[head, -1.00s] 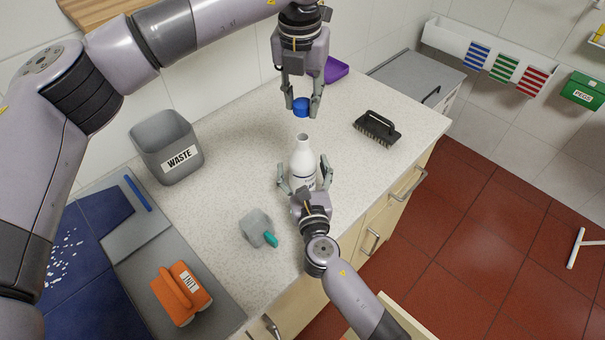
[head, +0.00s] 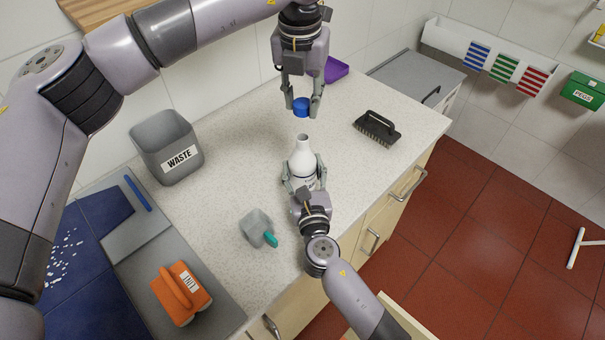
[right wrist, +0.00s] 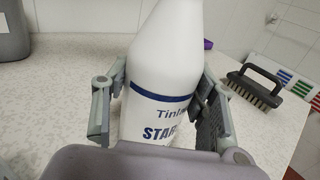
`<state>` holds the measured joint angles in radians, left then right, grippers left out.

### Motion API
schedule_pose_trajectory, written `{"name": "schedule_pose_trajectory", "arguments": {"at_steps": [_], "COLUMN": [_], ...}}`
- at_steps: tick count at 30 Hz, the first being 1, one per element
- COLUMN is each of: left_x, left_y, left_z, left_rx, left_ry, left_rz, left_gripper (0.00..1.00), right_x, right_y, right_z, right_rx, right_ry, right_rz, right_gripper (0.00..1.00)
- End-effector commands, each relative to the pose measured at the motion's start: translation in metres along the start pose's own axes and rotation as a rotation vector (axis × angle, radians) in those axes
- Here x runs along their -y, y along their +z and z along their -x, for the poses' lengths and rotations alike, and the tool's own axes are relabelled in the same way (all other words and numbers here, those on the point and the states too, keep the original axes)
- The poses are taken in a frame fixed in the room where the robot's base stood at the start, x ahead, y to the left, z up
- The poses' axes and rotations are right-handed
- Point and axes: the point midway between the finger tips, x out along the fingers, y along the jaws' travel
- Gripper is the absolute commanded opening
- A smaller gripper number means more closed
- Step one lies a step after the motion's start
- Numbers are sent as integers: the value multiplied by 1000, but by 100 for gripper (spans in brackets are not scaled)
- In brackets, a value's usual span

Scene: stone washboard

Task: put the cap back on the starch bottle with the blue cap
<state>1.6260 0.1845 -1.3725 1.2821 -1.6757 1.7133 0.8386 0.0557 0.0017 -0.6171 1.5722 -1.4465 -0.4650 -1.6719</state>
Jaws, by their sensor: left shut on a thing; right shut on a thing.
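The white starch bottle (head: 302,158) stands upright on the speckled counter, its neck bare and open at the top. It also shows close up in the right wrist view (right wrist: 165,75), with a blue band and the letters "STAR". My right gripper (head: 303,174) is shut on the bottle's body, one finger on each side. My left gripper (head: 302,107) is shut on the blue cap (head: 302,105) and holds it above the bottle's mouth, with a gap between them.
A black brush (head: 377,128) lies right of the bottle. A grey scoop with a teal handle (head: 257,228) lies at the lower left. A grey waste bin (head: 166,147) stands at the left, and a purple item (head: 336,70) lies behind. An orange tool (head: 181,292) is at the front left.

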Motion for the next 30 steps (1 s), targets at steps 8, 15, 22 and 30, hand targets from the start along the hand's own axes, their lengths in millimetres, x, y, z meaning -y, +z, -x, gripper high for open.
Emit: {"name": "schedule_pose_trajectory", "arguments": {"at_steps": [8,15,22,30], "left_x": [0,0,0,0], "left_y": [-1,-5,-5,-5], "left_z": [-13,-47,-49,-49], "left_rx": [-2,-5,-4,-4], "left_ry": [4,15,16,16], "left_rz": [0,-1,-1,-2], "left_gripper": [21,21,21,21], "right_x": [0,0,0,0], "right_y": [0,0,0,0], "right_z": [0,0,0,0], "right_rx": [0,0,0,0], "right_ry": [0,0,0,0], "right_rz": [0,0,0,0], "right_gripper": [3,3,3,3]}}
